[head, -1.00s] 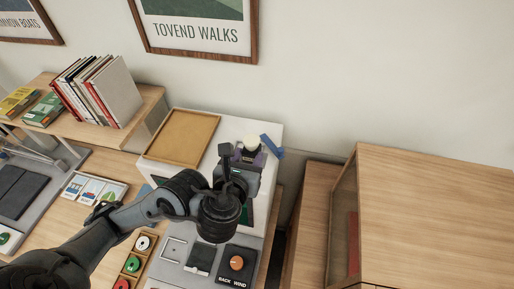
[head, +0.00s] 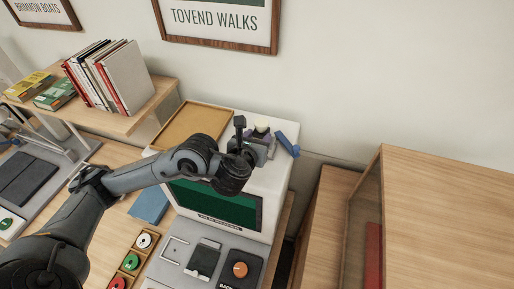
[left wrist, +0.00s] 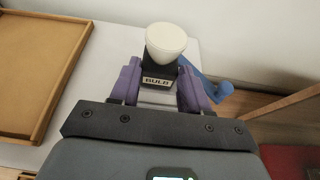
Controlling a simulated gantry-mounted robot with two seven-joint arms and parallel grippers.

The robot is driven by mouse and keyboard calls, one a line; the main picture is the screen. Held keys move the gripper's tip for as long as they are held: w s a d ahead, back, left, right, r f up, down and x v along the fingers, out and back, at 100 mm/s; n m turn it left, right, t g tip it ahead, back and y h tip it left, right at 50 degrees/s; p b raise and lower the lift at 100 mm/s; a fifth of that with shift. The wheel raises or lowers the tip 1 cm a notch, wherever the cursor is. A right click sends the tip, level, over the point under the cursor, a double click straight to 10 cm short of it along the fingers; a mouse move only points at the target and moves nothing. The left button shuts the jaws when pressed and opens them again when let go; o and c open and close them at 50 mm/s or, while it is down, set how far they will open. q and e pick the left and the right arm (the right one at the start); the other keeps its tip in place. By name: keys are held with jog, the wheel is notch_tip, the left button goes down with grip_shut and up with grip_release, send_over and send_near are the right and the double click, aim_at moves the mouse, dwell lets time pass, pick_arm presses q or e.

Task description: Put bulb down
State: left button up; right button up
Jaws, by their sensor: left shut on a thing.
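The bulb, a cream-white dome on a black base labelled BULB, shows clearly in the left wrist view (left wrist: 166,40) and small in the head view (head: 262,125). My left gripper (left wrist: 155,86) has its purple fingers shut on the black base, with the dome upright above them. In the head view the left gripper (head: 263,138) is over the back right of the white machine's top (head: 272,180). I cannot tell whether the base touches that surface. An empty wooden tray (head: 167,142) lies left of the gripper on the same top. My right gripper is not in view.
A blue curved object (head: 287,141) lies just right of the bulb, near the machine's right edge. Books (head: 108,75) stand on a shelf at left. A wooden cabinet (head: 455,190) fills the right side. Bare machine top shows between tray and gripper.

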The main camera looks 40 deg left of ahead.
pick_arm(q)
jog(key=shift+f+b, duration=0.7)
jog(key=shift+f, duration=0.7)
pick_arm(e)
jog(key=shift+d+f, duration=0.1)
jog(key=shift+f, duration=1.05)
pick_arm(q)
jog(key=shift+f, duration=0.2)
jog(key=o, duration=1.1)
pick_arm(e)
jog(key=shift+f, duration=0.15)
